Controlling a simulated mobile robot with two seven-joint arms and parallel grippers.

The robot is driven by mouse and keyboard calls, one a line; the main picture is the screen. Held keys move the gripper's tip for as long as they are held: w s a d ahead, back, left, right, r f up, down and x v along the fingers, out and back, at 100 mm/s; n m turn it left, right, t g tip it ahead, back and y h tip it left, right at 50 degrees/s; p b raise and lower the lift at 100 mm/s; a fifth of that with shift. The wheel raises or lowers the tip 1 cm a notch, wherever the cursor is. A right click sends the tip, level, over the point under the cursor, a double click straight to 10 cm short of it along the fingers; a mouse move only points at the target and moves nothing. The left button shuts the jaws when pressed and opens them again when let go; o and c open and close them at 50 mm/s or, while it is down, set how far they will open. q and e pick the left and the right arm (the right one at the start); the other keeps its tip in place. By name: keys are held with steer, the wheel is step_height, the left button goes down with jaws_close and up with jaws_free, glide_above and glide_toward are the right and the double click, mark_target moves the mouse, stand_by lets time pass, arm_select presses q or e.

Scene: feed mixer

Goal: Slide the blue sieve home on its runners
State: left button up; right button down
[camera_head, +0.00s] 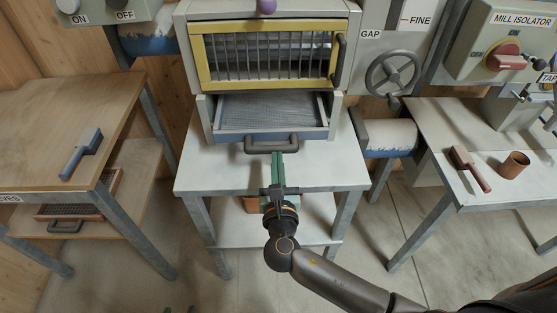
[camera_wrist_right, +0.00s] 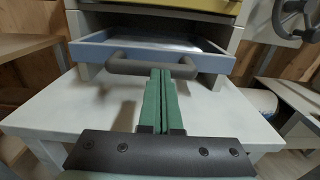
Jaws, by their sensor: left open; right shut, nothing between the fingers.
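The blue sieve (camera_head: 240,136) sits in the slot under the yellow-framed window, its front standing out from the machine housing. Its mesh shows, and a dark bar handle (camera_head: 271,145) is on its front. The sieve also shows in the right wrist view (camera_wrist_right: 90,50). My right gripper (camera_head: 277,155) is shut and empty, its green fingertips right at the handle's near side; whether they touch it I cannot tell. In the right wrist view the shut fingers (camera_wrist_right: 160,75) overlap the handle.
The white stand (camera_head: 210,175) below the sieve is clear. The right table holds a red brush (camera_head: 469,168) and a brown cup (camera_head: 514,165).

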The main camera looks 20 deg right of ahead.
mark_target(276, 137)
arm_select(q)
steer(key=shift+s, duration=0.1)
arm_select(e)
steer(key=x, duration=1)
steer(key=shift+w, duration=0.2)
arm_select(q)
steer(key=shift+s+a+f, duration=0.1)
steer(key=shift+s+a, duration=0.1)
steer(key=shift+s, duration=0.1)
steer(key=shift+w, duration=0.15)
arm_select(e)
steer(key=shift+s, duration=0.15)
